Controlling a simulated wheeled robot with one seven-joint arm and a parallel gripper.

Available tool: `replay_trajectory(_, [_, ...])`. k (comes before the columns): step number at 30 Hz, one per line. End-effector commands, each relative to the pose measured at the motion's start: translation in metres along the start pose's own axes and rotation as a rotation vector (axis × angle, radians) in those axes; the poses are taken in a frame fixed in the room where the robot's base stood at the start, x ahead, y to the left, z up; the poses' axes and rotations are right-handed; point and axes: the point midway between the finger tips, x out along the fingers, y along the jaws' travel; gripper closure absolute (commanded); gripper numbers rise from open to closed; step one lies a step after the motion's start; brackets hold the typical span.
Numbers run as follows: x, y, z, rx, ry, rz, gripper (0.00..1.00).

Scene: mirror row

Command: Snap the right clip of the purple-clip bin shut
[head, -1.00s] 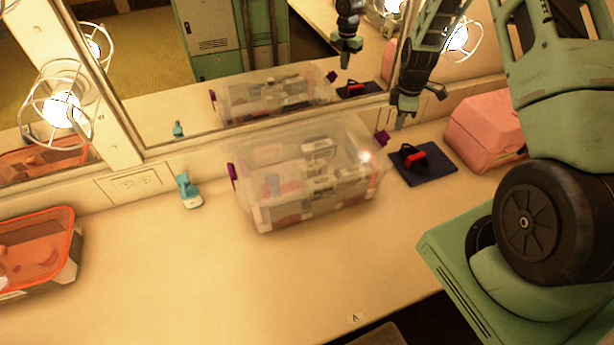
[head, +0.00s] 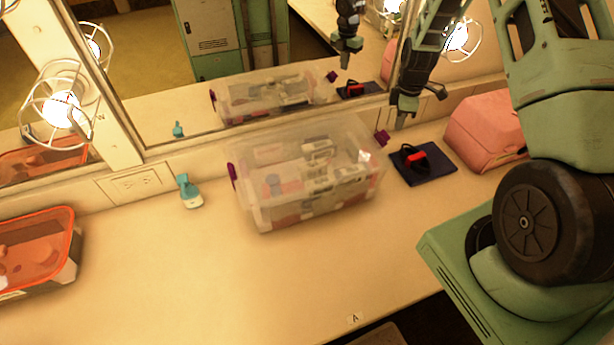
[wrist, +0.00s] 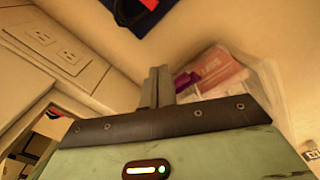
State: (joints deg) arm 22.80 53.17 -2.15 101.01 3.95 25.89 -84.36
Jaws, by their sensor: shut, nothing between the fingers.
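The clear lidded bin (head: 318,206) stands on the counter against the mirror, with pale and reddish items inside. My gripper (head: 402,118) is shut and empty, just right of and above the right clip, pointing down. In the wrist view my closed fingers (wrist: 155,88) are beside the purple clip (wrist: 186,80), with the bin (wrist: 225,70) behind it. I cannot tell whether they touch.
A dark mat (head: 424,168) with a red and black item lies right of the bin, and a pink case (head: 484,132) stands beyond. A teal bottle (head: 189,191) and an orange-rimmed container (head: 40,250) are to the left. The front counter is clear. The mirror repeats things.

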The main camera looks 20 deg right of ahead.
Motion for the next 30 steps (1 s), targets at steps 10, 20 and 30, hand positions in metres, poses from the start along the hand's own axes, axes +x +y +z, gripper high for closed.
replay_trajectory(10, [0.008,0.0,0.0,0.0,0.0,0.0,1.0])
replay_trajectory(20, [0.021,0.0,0.0,0.001,0.0,0.0,1.0])
replay_trajectory(30, [0.033,0.0,0.0,0.0,0.0,0.0,1.0])
